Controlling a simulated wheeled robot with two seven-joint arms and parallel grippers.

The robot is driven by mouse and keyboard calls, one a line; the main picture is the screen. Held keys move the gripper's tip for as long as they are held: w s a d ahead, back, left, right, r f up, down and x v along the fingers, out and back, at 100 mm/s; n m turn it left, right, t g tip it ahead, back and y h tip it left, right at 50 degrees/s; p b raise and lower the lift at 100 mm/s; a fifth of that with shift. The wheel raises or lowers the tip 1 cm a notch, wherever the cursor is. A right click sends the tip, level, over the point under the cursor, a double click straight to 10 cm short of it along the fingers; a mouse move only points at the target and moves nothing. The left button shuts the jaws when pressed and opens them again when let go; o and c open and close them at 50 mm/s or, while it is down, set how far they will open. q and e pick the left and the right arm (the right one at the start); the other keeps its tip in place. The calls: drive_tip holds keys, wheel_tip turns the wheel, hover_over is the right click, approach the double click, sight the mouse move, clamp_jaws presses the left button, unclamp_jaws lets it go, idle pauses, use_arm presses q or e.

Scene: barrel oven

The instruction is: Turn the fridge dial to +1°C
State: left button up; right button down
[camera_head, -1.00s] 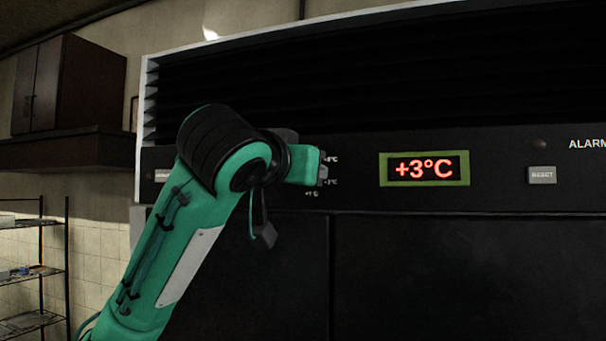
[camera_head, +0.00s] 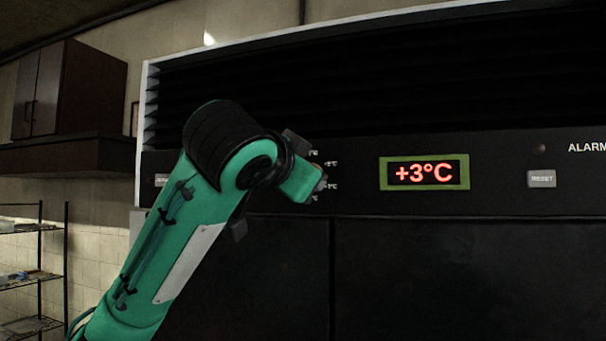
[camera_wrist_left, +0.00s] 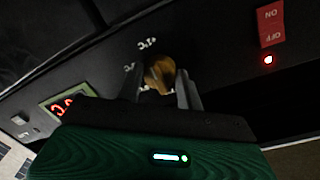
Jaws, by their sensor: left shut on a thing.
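The fridge dial (camera_wrist_left: 160,74) is a small brass-coloured knob on the black panel in the left wrist view. My left gripper (camera_wrist_left: 160,88) is shut on it, one dark finger on each side. Small white temperature marks show around the dial, too blurred to read surely. In the head view my green left wrist hides the dial, and the fingers are mostly hidden too. The fridge display (camera_head: 425,172) has a yellow-green frame and reads +3°C in red; it also shows at the left of the left wrist view (camera_wrist_left: 66,103). My right gripper is in neither view.
A grey RESET button (camera_head: 541,179) is right of the display. A red ON/OFF switch (camera_wrist_left: 270,22) with a lit red lamp shows in the wrist view. Black louvres (camera_head: 380,75) run above the panel. A wall cabinet (camera_head: 68,88) and wire shelf (camera_head: 40,265) are at left.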

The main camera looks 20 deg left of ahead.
use_arm(q)
drive_tip(key=o, duration=1)
drive_tip(key=s+a+r+b, duration=0.1)
drive_tip(key=s+b, duration=0.5)
drive_tip(key=s, duration=0.7)
drive_tip(key=shift+s, duration=0.4)
